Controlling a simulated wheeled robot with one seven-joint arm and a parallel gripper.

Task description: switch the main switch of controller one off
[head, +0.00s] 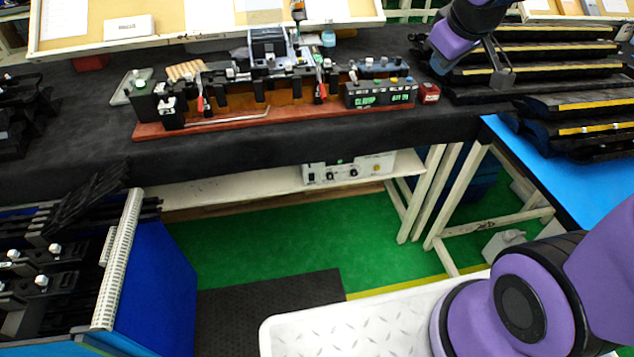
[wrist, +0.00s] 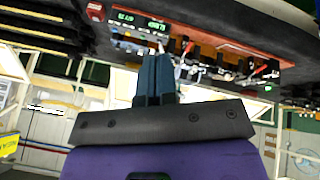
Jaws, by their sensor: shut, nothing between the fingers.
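A black control box (head: 382,95) with green lettering on its display and a row of small knobs or buttons stands at the right end of the fixture on the bench. It shows upside down in the wrist view (wrist: 140,24). A pale unit (head: 348,170) with dark knobs and a small green light sits on the shelf under the bench. I cannot tell which of these is controller one, and no main switch can be made out. My gripper (head: 503,76) is shut and empty above the bench, right of the black box and apart from it. Its closed fingers show in the wrist view (wrist: 155,72).
A small red box (head: 429,93) stands between the black box and my gripper. The clamp fixture (head: 255,90) fills the middle of the bench. Black trim strips (head: 545,62) lie in racks at the right. A blue table (head: 560,170) stands at the right front. Green floor is open below.

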